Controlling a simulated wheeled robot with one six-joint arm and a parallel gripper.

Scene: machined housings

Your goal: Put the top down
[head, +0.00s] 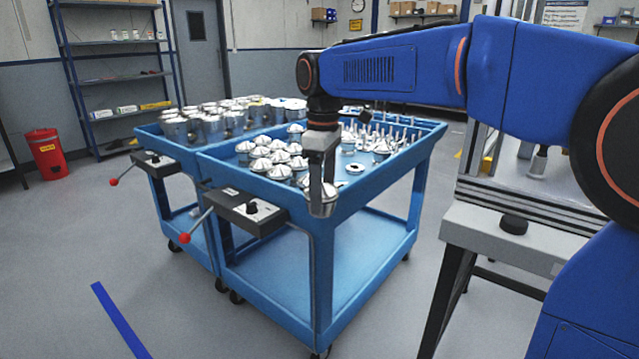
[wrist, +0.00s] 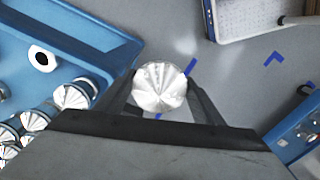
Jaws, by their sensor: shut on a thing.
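My gripper (head: 322,190) is shut on a shiny metal top (head: 323,207), a ribbed, cone-like piece. In the head view it hangs at the near right corner of the front blue cart (head: 290,214). In the wrist view the top (wrist: 160,88) sits between the two dark fingers, with grey floor beneath it. Several similar tops (head: 279,172) stand in the cart's tray at the left. They also show in the wrist view (wrist: 73,96).
A second blue cart (head: 160,130) with metal cans stands behind. Upright pins (head: 385,135) fill the tray's far right. A white ring with a dark centre (wrist: 42,59) lies on bare tray floor. A grey bench (head: 515,240) stands at right.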

